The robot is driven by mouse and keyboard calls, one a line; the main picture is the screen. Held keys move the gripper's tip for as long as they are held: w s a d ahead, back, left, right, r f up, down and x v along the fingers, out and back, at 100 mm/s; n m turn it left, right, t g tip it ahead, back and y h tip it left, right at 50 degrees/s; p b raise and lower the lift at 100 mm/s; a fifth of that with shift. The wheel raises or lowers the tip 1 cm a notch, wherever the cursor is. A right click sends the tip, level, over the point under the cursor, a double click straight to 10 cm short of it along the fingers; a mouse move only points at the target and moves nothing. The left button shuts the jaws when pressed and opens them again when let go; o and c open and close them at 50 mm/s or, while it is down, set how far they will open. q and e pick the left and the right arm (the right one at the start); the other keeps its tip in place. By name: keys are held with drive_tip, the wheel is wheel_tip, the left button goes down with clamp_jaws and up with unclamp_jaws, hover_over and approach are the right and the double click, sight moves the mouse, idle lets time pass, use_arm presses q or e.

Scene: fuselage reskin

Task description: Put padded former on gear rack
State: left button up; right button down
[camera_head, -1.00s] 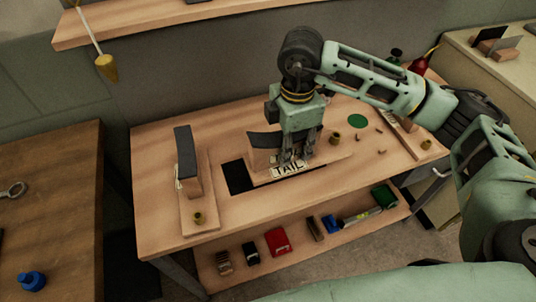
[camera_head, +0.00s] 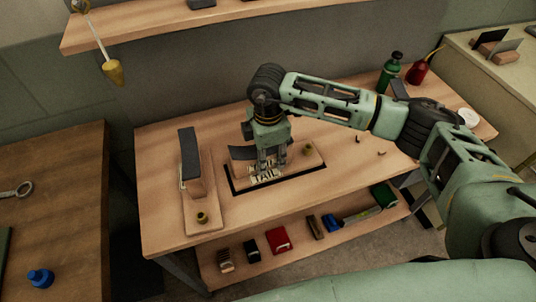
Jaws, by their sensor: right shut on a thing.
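My right gripper (camera_head: 268,166) points down on the table and is shut on a former: a wooden board (camera_head: 305,162) with an upright block, a dark curved pad (camera_head: 241,153), and a brass knob (camera_head: 308,149). A "TAIL" label shows at its front, partly behind the fingers. The board lies over a black rectangle whose dark border shows around it; whether it touches the table is hard to tell. A second wooden former with a dark pad (camera_head: 188,152) and brass knob (camera_head: 202,217) stands to the left. I cannot tell which thing is the gear rack. My left gripper is not in view.
The wooden table (camera_head: 165,235) has free room at its front and right. A lower shelf (camera_head: 297,258) holds several small coloured items. A green bottle (camera_head: 390,72) and a red can (camera_head: 417,70) stand at the back right. Another bench (camera_head: 70,180) is at the left.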

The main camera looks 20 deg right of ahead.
drive_tip(key=shift+f, duration=0.1)
drive_tip(key=c, duration=1.3)
unclamp_jaws()
drive_tip(key=shift+o, duration=0.2)
wheel_tip(320, 180, up, 12)
drive_tip(key=shift+r+b, duration=0.15)
drive_tip(key=shift+b, duration=0.55)
drive_tip(key=shift+s, duration=0.15)
